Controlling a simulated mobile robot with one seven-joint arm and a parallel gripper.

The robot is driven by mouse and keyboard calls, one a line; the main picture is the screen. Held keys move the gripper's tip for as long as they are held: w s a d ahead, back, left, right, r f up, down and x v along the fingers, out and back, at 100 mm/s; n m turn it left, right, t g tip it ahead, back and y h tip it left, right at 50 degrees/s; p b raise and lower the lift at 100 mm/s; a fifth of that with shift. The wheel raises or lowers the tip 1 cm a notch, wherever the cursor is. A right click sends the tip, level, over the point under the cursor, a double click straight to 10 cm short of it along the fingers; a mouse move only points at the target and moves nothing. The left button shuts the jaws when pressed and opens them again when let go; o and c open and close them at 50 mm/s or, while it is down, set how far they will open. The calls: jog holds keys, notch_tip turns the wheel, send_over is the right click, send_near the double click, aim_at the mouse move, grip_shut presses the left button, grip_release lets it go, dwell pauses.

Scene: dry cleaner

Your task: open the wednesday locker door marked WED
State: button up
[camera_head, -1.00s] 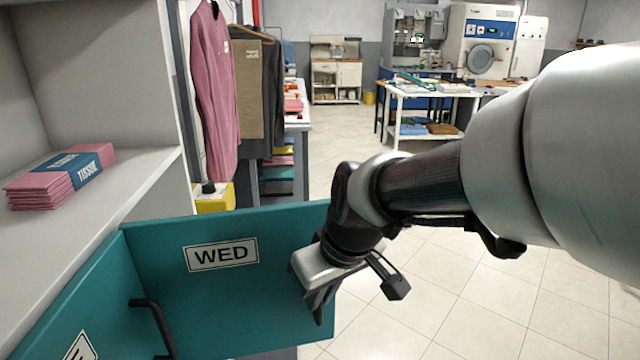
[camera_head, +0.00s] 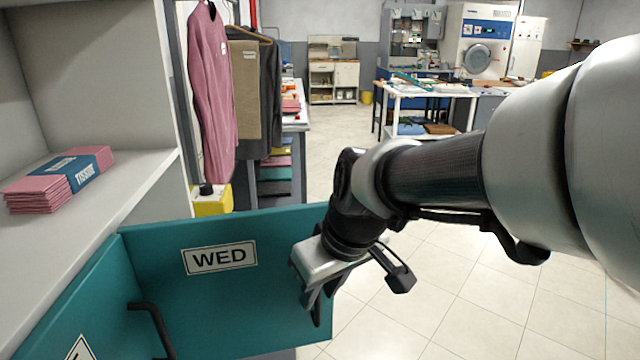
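The teal locker door marked WED (camera_head: 260,300) stands swung out, roughly at a right angle to the neighbouring teal door (camera_head: 78,300) at the left. Its white WED label (camera_head: 219,257) faces me. My gripper (camera_head: 318,308) is at the free right edge of the WED door, pointing down. Its fingers overlap the door's edge in the picture. I cannot tell whether they touch the door or how far apart they are. The WED door's handle is not clearly visible; my gripper covers that part.
A black handle (camera_head: 152,328) sits on the neighbouring door. A shelf (camera_head: 135,185) above holds a stack of pink tissue packs (camera_head: 52,182). A yellow box (camera_head: 212,202) and hanging clothes (camera_head: 212,95) stand behind the door. Tiled floor (camera_head: 450,300) at the right is clear.

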jog(key=p+v, duration=0.2)
jog(key=v, duration=1.3)
jog(key=s+d+r+m+t+h+p, duration=0.1)
jog(key=s+d+r+m+p, duration=0.1)
jog(key=d+p, duration=0.3)
jog(key=s+d+r+m+h+p, duration=0.1)
jog(key=s+d+r+m+p, duration=0.1)
jog(key=p, duration=0.5)
jog(key=s+d+m, duration=0.1)
jog(key=d+m, duration=0.1)
jog(key=d, duration=0.1)
jog(key=shift+s+r+m+t+h, duration=0.3)
jog(key=shift+r+t, duration=0.05)
jog(key=shift+t, duration=0.05)
